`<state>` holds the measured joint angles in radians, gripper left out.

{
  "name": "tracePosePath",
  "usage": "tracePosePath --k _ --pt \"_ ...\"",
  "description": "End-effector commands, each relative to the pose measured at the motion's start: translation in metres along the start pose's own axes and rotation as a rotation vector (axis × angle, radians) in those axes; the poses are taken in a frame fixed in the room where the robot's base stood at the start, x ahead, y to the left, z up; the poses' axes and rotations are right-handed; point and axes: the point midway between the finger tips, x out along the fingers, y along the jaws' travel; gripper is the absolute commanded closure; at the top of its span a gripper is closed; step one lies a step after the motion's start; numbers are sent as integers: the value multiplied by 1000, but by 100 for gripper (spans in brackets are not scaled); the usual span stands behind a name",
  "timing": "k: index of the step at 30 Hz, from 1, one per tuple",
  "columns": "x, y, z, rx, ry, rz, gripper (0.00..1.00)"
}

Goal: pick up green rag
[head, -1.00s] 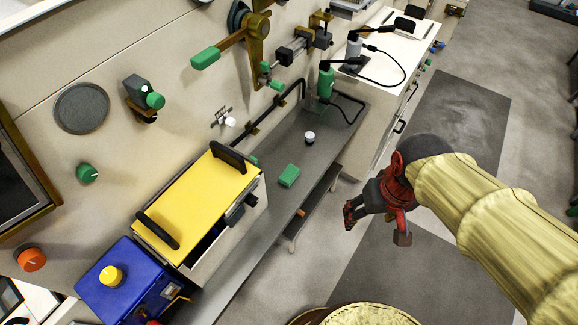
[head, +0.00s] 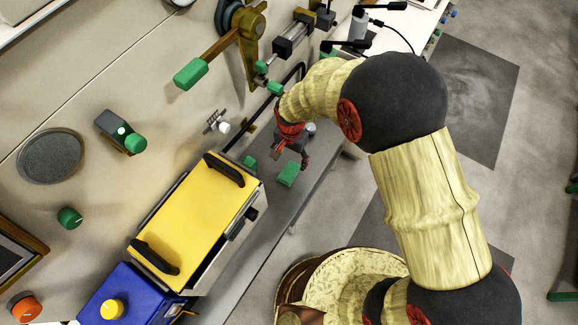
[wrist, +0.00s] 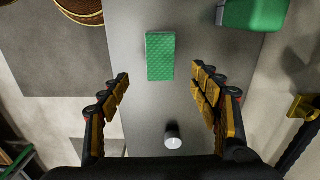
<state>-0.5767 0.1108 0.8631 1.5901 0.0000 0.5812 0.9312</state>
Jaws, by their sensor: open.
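The green rag (head: 288,173) is a small folded rectangle lying on the grey bench shelf, right of the yellow-topped box. In the wrist view the rag (wrist: 160,57) lies flat near the top centre, ahead of the fingertips. My gripper (head: 291,152) is above the shelf close to the rag in the head view. In the wrist view my gripper (wrist: 160,84) is open, with its fingers spread to the left and right of the rag's line and nothing between them held.
A small white-topped black knob (wrist: 173,137) stands on the shelf near my gripper's palm. A larger green object (wrist: 254,14) is at the upper right of the wrist view. The box with the yellow lid (head: 198,217) stands left of the rag. Bare shelf (wrist: 126,30) surrounds the rag.

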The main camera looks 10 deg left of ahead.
Motion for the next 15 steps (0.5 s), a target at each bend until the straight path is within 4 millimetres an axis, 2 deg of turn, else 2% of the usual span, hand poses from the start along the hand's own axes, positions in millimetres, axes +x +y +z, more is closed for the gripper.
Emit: tracePosePath --k 15 --pt "39 0 3 39 1 -1 37"
